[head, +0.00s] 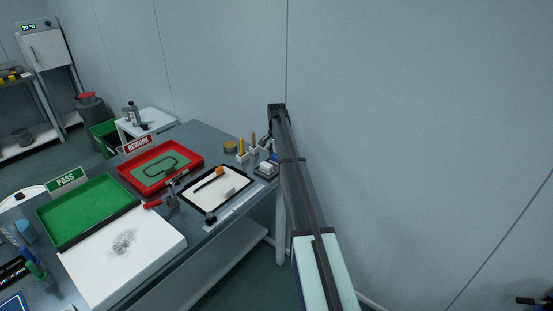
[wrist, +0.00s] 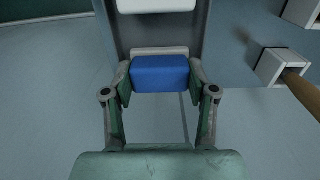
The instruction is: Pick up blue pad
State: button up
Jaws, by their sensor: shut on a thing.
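The blue pad (wrist: 160,74) is a small blue block in the upper middle of the wrist view. My gripper (wrist: 160,82) has one finger on each side of the pad and is shut on it. A pale strip or slab (wrist: 160,51) shows directly beyond the pad's far edge; I cannot tell whether the pad touches it or is lifted clear. In the head view my arm reaches over the far right end of the bench, and the pad and fingertips cannot be made out clearly there.
A white holder (wrist: 272,67) with a wooden handle stands right of the pad. Left on the bench (head: 214,233) are a white board (head: 205,201), red tray (head: 199,164), green tray (head: 47,224) and white panel (head: 90,283). A wall (head: 420,120) rises behind.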

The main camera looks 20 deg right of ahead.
notch_tip(320, 180, up, 19)
jog(key=b, duration=0.3)
jog(key=shift+r, duration=0.2)
